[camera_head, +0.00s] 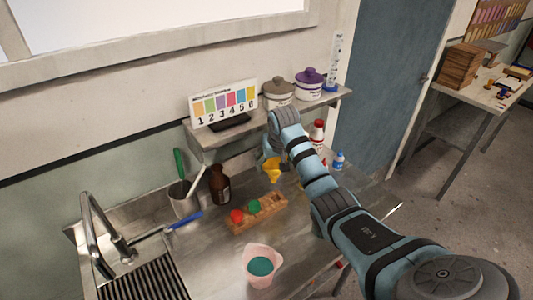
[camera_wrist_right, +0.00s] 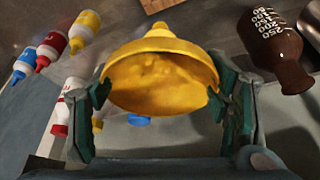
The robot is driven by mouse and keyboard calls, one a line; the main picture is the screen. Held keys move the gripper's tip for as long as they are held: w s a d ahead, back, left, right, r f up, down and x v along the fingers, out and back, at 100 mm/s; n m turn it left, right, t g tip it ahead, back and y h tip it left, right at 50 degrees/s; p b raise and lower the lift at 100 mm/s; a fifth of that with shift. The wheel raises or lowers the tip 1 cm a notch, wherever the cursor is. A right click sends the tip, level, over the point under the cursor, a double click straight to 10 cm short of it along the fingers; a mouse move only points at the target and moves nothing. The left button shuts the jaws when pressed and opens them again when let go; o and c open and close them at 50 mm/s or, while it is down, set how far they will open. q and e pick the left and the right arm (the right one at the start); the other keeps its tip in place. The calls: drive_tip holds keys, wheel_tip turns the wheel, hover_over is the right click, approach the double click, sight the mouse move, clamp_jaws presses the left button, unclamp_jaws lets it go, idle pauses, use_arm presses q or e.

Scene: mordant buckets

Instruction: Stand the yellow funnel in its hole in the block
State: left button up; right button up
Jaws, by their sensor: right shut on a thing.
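The yellow funnel (camera_head: 273,171) is held above the steel counter, just behind the wooden block (camera_head: 246,222), apart from it, spout pointing down. My right gripper (camera_head: 268,158) is shut on it. In the right wrist view the funnel (camera_wrist_right: 160,75) sits between both fingers, its wide mouth towards the camera and its spout pointing away. The block carries a red funnel (camera_head: 236,216) and a green funnel (camera_head: 254,205). The bare part of the block lies to their right; its hole is too small to make out. My left gripper is not in view.
A brown bottle (camera_head: 219,184) and a grey beaker with a green-handled tool (camera_head: 184,198) stand left of the block. A pink beaker (camera_head: 262,266) stands in front. Small bottles (camera_head: 339,160) stand to the right. A shelf (camera_head: 205,140) overhangs behind.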

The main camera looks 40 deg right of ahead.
sight(276, 175)
drive_tip(key=shift+s+a+r, duration=0.1)
drive_tip(key=shift+s, duration=0.1)
drive_tip(key=s, duration=0.1)
drive_tip(key=s+r, duration=0.1)
drive_tip(key=s, duration=0.1)
drive_tip(key=shift+s+a+r, duration=0.1)
drive_tip(key=shift+a+r, duration=0.15)
drive_tip(key=shift+a, duration=0.05)
drive_tip(key=shift+s+f, duration=0.1)
drive_tip(key=shift+f, duration=0.1)
drive_tip(key=x, duration=0.1)
drive_tip(key=b+x, duration=0.1)
drive_tip(key=x, duration=0.2)
drive_tip(key=shift+w+a+f, duration=0.25)
drive_tip(key=shift+w, duration=0.15)
drive_tip(key=shift+s+f+b, duration=0.1)
drive_tip(key=shift+f+b, duration=0.2)
drive_tip(key=shift+s+f+b, duration=0.2)
drive_tip(key=shift+f+b, duration=0.25)
drive_tip(key=shift+f, duration=1.65)
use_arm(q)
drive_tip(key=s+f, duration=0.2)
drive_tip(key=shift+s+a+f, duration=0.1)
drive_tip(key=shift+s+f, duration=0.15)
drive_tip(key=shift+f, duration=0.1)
